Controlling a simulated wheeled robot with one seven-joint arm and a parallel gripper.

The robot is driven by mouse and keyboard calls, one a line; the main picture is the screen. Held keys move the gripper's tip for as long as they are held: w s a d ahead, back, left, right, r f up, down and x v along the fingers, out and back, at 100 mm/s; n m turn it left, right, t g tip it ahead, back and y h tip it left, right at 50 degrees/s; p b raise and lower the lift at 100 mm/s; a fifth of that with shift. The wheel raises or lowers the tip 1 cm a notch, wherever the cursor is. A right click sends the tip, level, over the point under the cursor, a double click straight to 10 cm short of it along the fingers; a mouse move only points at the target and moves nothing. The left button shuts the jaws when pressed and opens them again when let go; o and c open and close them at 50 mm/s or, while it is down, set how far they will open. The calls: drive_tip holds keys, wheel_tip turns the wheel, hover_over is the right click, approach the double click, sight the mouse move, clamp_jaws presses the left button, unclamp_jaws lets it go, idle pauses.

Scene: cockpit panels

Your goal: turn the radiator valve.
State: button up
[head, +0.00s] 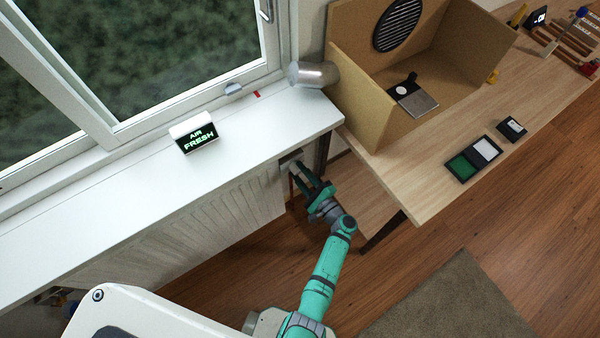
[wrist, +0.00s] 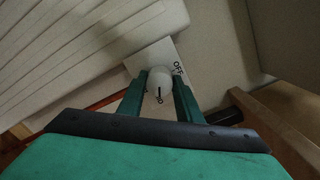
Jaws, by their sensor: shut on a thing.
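The radiator valve (wrist: 159,84) is a white rounded knob with a dark line on its end, in the middle of the wrist view. Behind it is a pale plate (wrist: 178,52) marked OFF and with partly hidden numbers. My gripper (wrist: 158,100) is shut on the knob, one green finger on each side. In the head view my gripper (head: 298,170) reaches in under the right end of the white sill, at the radiator's right end; the knob is largely hidden there. The white ribbed radiator (head: 215,215) runs along the wall under the sill.
The white sill (head: 255,130) overhangs the gripper and carries an air display (head: 194,136) and a metal cylinder (head: 313,74). A wooden desk (head: 425,185) with an open box (head: 365,100) stands close on the right, its dark leg near my arm.

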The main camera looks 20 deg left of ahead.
drive_tip(key=shift+m, duration=0.6)
drive_tip(key=o, duration=1)
drive_tip(key=shift+o, duration=0.2)
drive_tip(key=v, duration=1.1)
drive_tip(key=shift+a+f, duration=0.1)
